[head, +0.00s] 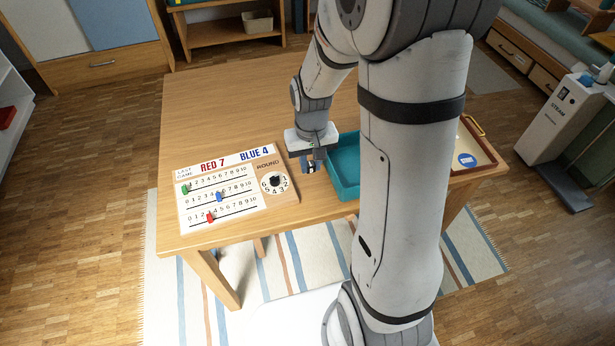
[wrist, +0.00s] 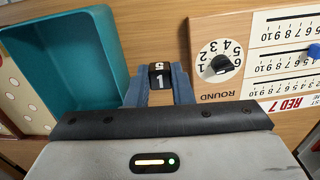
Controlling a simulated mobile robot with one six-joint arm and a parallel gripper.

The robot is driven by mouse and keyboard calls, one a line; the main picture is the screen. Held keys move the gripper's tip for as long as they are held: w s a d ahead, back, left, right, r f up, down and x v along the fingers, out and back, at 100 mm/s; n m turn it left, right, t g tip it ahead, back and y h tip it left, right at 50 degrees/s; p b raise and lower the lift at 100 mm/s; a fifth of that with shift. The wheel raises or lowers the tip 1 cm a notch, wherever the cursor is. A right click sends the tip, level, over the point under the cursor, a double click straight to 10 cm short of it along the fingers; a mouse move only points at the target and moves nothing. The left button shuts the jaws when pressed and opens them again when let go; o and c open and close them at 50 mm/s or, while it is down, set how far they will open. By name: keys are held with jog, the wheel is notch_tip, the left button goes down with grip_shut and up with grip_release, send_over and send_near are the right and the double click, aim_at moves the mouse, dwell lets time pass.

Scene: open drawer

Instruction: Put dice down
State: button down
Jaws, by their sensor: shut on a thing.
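A black die (wrist: 160,76) with white numerals sits between the fingertips of my gripper (wrist: 159,82) in the wrist view. Its visible faces show a 1 and a 5. My gripper is shut on the die. In the head view my gripper (head: 312,167) points down over the wooden table (head: 220,95), between the score board and the teal tray. The die is small and dark there, partly covered by the fingers. I cannot tell whether it touches the table.
A score board (head: 235,185) with sliders and a round dial lies left of my gripper. A teal tray (head: 345,165) stands close on the right, partly hidden by my arm. A brown-rimmed tray (head: 477,125) lies farther right. The table's back left is clear.

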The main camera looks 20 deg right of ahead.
aim_at(310, 188)
jog(key=shift+f, duration=3.5)
jog(key=shift+f+b, duration=0.1)
jog(key=shift+b, duration=0.2)
jog(key=shift+f, duration=0.15)
jog(key=c, duration=1.3)
grip_release()
